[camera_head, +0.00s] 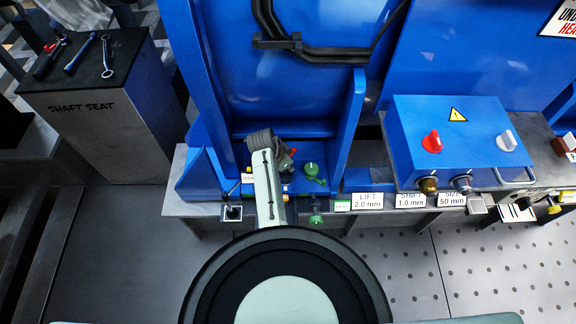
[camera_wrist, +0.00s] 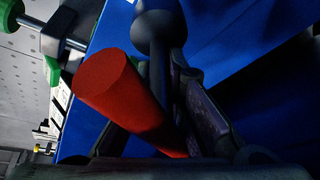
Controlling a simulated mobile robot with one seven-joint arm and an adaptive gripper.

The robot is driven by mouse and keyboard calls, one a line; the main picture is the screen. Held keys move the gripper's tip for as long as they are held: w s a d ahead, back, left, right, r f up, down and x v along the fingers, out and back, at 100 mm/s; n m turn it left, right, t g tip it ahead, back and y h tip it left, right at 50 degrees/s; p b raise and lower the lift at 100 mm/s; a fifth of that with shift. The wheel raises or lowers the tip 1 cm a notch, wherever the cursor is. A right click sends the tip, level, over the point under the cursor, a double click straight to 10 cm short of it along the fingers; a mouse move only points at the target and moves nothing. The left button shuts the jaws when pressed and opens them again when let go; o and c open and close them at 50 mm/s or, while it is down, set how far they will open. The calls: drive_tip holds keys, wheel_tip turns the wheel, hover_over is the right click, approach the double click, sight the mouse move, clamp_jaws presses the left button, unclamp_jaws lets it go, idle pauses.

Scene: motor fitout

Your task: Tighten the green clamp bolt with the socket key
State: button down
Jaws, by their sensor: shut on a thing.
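My gripper (camera_head: 284,160) is low in the blue bay of the machine in the head view, seen from above and partly hidden by its own wrist. It is shut on the socket key, whose red handle (camera_wrist: 125,100) slants up between the dark fingers in the wrist view. A dark rounded piece (camera_wrist: 158,25) shows beyond the fingers; I cannot tell if it belongs to the key. A green-headed bolt (camera_head: 312,169) stands just right of my gripper, apart from it. Another green piece (camera_head: 316,219) is at the bench's front edge. Green parts also show in the wrist view (camera_wrist: 52,70). The key's socket end is hidden.
A blue upright wall (camera_head: 350,130) stands close right of the bolt. A blue control box (camera_head: 455,140) with red and white knobs is farther right. Labels (camera_head: 367,201) line the bench edge. A grey cabinet (camera_head: 95,100) with several tools on top stands far left.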

drive_tip(key=shift+r, duration=3.6)
